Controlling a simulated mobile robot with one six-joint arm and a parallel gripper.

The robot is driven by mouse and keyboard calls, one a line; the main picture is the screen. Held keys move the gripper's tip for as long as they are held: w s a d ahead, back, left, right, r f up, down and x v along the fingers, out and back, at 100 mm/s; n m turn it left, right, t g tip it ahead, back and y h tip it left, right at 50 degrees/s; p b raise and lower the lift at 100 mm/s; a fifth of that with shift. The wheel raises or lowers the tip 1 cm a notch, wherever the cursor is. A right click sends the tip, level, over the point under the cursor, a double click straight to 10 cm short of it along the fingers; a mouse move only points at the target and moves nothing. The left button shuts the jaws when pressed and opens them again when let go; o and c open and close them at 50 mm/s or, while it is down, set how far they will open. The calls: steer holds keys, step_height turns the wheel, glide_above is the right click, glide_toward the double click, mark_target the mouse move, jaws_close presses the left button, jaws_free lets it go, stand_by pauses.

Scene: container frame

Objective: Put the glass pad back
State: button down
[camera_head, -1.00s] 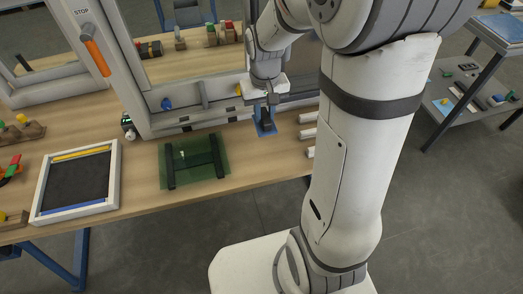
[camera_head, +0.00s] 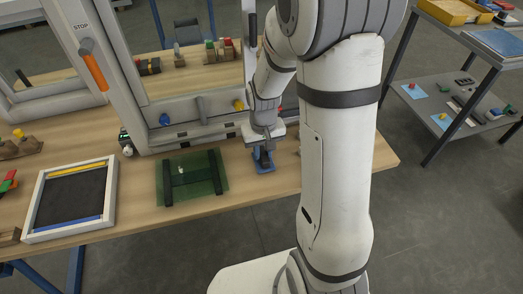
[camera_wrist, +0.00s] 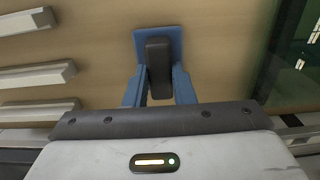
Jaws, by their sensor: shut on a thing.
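A small blue pad with a black grip block, which I take to be the glass pad, shows at the bench in the head view (camera_head: 265,167) and under the wrist in the wrist view (camera_wrist: 144,37). My gripper (camera_head: 263,155) is shut on its black block, with a blue finger on each side (camera_wrist: 158,80). The pad is over or on the bench top; I cannot tell whether it touches. A green glass sheet (camera_head: 206,187) with two dark bars lies on the bench left of my gripper, apart from it.
A white-framed tray with a dark inside (camera_head: 32,205) lies at the left of the bench (camera_head: 135,215). A grey frame (camera_head: 200,135) stands behind the glass. Several pale bars (camera_wrist: 40,70) lie on the wrist view's left. A grey shelf cart (camera_head: 465,70) stands at the far right.

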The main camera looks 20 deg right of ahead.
mark_target(263, 153)
steer(key=shift+f, duration=0.15)
steer(key=c, duration=1.2)
jaws_free()
steer(key=shift+c, duration=0.2)
step_height(263, 153, up, 12)
steer(key=s+r+t, duration=0.1)
steer(key=s+r, duration=0.2)
steer(key=s, duration=0.4)
steer(key=s+r+t, duration=0.1)
steer(key=s+r, duration=0.2)
steer(key=s, duration=0.4)
steer(key=shift+a+t+p, duration=0.15)
steer(key=shift+t+p, duration=0.15)
